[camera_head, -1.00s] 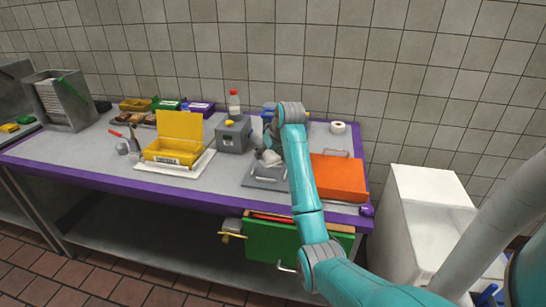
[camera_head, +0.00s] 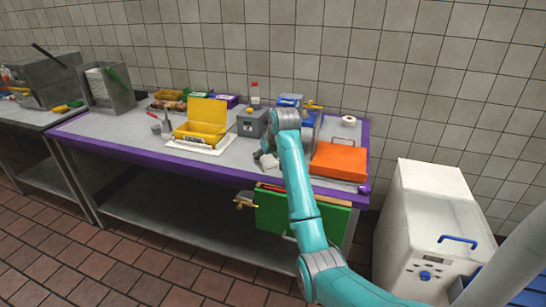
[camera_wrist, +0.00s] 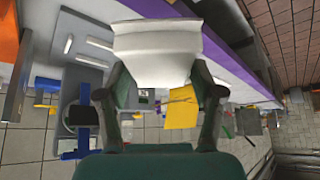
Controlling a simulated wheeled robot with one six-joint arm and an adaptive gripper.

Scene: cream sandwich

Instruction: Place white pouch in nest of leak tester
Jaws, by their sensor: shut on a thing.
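The white pouch (camera_wrist: 158,48) is held between the two dark fingers of my gripper (camera_wrist: 160,84) in the wrist view, with its wide end sticking out past the tips. In the head view the pouch (camera_head: 268,161) shows as a pale lump beside my teal arm, over the bench front. The gripper is mostly hidden behind the arm there. I cannot say for certain which device is the leak tester. A white machine (camera_head: 428,200) with a blue handle and a control panel stands on the floor at right. No nest can be made out.
The purple-edged bench (camera_head: 130,140) carries a yellow open box (camera_head: 205,115), a grey box with a yellow knob (camera_head: 252,123), an orange box (camera_head: 339,160) and a tape roll (camera_head: 349,121). A green panel (camera_head: 300,212) hangs below its front. Open tiled floor (camera_head: 150,260) lies in front.

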